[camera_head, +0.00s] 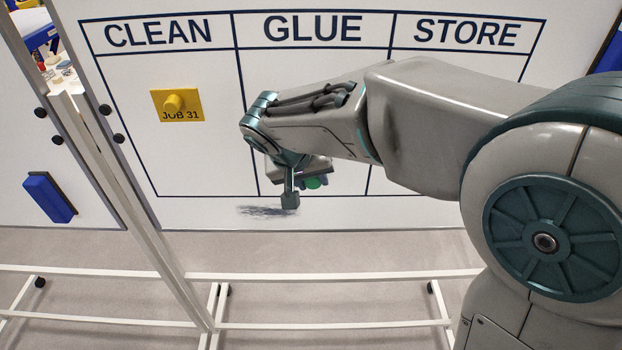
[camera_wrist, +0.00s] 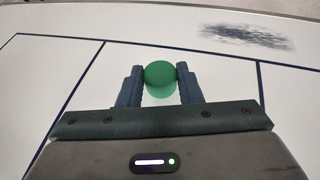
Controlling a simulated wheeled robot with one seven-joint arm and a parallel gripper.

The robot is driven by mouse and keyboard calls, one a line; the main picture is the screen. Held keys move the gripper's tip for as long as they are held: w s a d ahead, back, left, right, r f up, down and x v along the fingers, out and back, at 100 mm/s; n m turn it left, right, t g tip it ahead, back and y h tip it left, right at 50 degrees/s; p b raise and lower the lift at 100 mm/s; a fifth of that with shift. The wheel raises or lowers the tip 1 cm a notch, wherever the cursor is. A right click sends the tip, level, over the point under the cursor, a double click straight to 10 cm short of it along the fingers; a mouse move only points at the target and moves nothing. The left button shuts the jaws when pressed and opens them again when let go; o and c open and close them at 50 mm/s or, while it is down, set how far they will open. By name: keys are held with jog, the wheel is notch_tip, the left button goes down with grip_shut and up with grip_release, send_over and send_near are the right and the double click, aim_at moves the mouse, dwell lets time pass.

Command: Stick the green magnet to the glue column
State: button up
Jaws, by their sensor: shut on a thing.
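The green magnet (camera_wrist: 160,74) is round and sits between the two fingers of my gripper (camera_wrist: 160,85) in the wrist view. My gripper is shut on it. In the head view the green magnet (camera_head: 315,182) shows only partly behind my gripper (camera_head: 302,188). Both are in front of the lower part of the glue column (camera_head: 272,90) on the whiteboard, inside its side lines. A faint green reflection shows just below the magnet in the wrist view. I cannot tell whether the magnet touches the board.
A yellow JOB 31 card (camera_head: 188,108) with a yellow magnet (camera_head: 174,103) is in the clean column. The store column (camera_head: 455,80) is partly hidden by my arm. A dark smudge (camera_head: 266,211) lies below the grid. A blue eraser (camera_head: 49,197) hangs on the left board.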

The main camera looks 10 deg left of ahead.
jog(key=shift+w+a, duration=0.15)
jog(key=shift+w, duration=0.45)
dwell(0.3)
jog(key=o, duration=0.8)
jog(key=s+d+b, duration=0.1)
jog(key=s+b, duration=0.2)
jog(key=s, duration=0.4)
jog(key=shift+d, duration=0.35)
